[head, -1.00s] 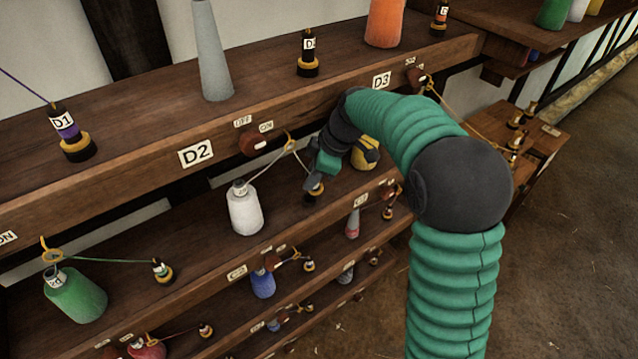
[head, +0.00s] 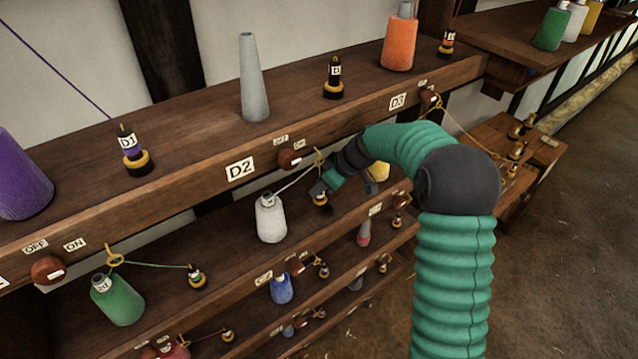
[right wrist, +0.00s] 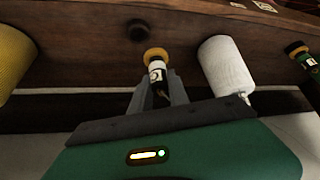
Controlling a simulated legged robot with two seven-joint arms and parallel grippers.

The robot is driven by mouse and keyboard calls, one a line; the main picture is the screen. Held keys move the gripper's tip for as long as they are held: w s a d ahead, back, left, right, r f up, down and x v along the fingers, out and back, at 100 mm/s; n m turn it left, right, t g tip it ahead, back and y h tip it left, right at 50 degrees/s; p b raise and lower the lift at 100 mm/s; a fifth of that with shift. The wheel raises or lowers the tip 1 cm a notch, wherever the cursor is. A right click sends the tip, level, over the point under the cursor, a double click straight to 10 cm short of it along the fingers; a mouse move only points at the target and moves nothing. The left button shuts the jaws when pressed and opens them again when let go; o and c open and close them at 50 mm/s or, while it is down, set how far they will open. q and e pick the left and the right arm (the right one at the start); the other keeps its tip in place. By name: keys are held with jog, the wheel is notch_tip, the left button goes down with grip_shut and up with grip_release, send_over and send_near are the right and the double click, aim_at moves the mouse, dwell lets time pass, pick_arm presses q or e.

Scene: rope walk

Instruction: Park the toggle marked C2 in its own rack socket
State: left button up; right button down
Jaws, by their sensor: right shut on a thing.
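My right gripper (head: 322,190) is shut on a dark toggle (right wrist: 157,74) with a yellow collar and a white label. The label's mark is only partly legible. In the head view the toggle (head: 321,199) is just below the jaws, above the middle shelf. In the right wrist view a dark round socket (right wrist: 138,32) shows in the wood, a little apart from the yellow collar. A pale cord runs from the white cone (head: 270,219) up to a yellow guide (head: 318,160) near the gripper. My left gripper is out of view.
The white cone (right wrist: 227,67) stands close on one side of the gripper and a yellow cone (right wrist: 14,62) on the other. Another toggle (right wrist: 301,54) is farther off. The upper shelf edge with the D2 plate (head: 240,169) is above my right gripper.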

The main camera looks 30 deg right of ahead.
jog(key=d+f, duration=0.2)
jog(key=d+f+b, duration=0.1)
jog(key=d+f, duration=0.1)
jog(key=shift+d, duration=0.25)
jog(key=shift+s+d, duration=0.1)
jog(key=shift+s, duration=0.05)
jog(key=shift+a, duration=0.35)
jog(key=shift+a+r, duration=0.2)
jog(key=shift+a, duration=0.95)
jog(key=shift+w+a, duration=0.1)
jog(key=shift+w, duration=0.15)
jog(key=shift+s+d+f+b, duration=0.1)
jog(key=shift+d+b, duration=0.1)
jog(key=shift+d, duration=0.6)
jog(key=shift+s+d+b, duration=0.1)
jog(key=shift+d+b, duration=0.05)
jog(key=shift+d, duration=0.65)
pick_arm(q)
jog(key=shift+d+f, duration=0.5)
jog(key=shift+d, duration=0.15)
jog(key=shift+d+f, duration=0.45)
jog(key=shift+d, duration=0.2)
pick_arm(e)
jog(key=shift+a, duration=0.4)
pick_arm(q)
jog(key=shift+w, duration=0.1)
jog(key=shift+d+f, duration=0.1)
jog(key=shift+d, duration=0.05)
